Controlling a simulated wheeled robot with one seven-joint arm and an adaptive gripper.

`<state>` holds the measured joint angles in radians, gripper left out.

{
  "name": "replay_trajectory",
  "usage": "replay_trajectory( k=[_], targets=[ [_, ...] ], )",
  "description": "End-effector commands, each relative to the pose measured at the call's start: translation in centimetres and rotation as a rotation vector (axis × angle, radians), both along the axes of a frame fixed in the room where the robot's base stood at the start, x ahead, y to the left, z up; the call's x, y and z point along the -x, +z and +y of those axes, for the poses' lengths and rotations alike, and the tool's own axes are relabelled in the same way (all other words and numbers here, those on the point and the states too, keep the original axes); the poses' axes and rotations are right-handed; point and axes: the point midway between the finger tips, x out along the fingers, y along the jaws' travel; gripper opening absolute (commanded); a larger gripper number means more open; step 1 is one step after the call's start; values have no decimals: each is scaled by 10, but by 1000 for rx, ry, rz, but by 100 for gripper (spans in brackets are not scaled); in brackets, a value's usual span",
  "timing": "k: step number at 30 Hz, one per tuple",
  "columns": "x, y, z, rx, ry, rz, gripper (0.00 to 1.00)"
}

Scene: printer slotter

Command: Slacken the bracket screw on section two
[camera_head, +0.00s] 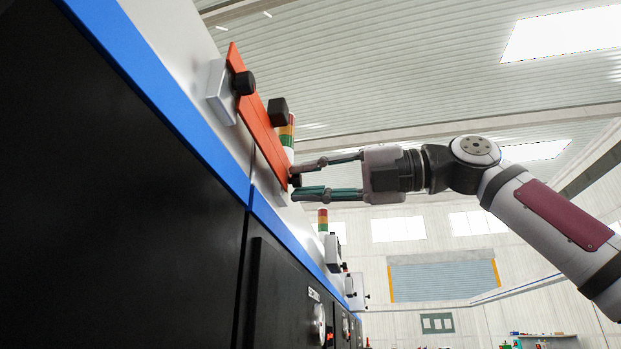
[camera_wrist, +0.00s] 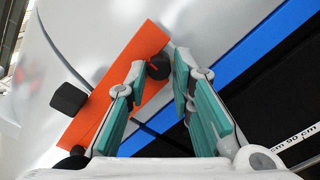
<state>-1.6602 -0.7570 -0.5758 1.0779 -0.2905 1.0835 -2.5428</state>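An orange bracket plate (camera_head: 262,130) is fixed at a slant on the pale upper face of the machine. It also shows in the wrist view (camera_wrist: 112,92). A small black bracket screw knob (camera_wrist: 158,67) sits at one end of the plate, and it shows in the camera_head view (camera_head: 295,180) too. My gripper (camera_wrist: 160,70) has its two fingertips on either side of this knob, with small gaps visible. In the camera_head view my gripper (camera_head: 296,183) reaches in from the right, fingers apart. Whether either fingertip touches the knob is hard to tell.
Two more black knobs, one at the plate's far end (camera_head: 244,83) and one beside it (camera_head: 278,111), stand out from the machine. A blue strip (camera_head: 170,105) runs above black cabinet doors (camera_head: 120,200). Signal lights (camera_head: 323,220) stand behind. Free room lies right of the machine.

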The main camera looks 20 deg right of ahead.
Motion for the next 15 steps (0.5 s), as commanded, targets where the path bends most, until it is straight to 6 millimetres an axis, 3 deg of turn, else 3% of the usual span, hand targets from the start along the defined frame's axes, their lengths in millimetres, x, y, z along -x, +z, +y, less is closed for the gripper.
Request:
replay_trajectory(
  k=[11, 15],
  targets=[
    [0, 1, -2, -5, -3, -2, 38],
    [6, 2, -12, -8, -4, -4, 38]
  ],
)
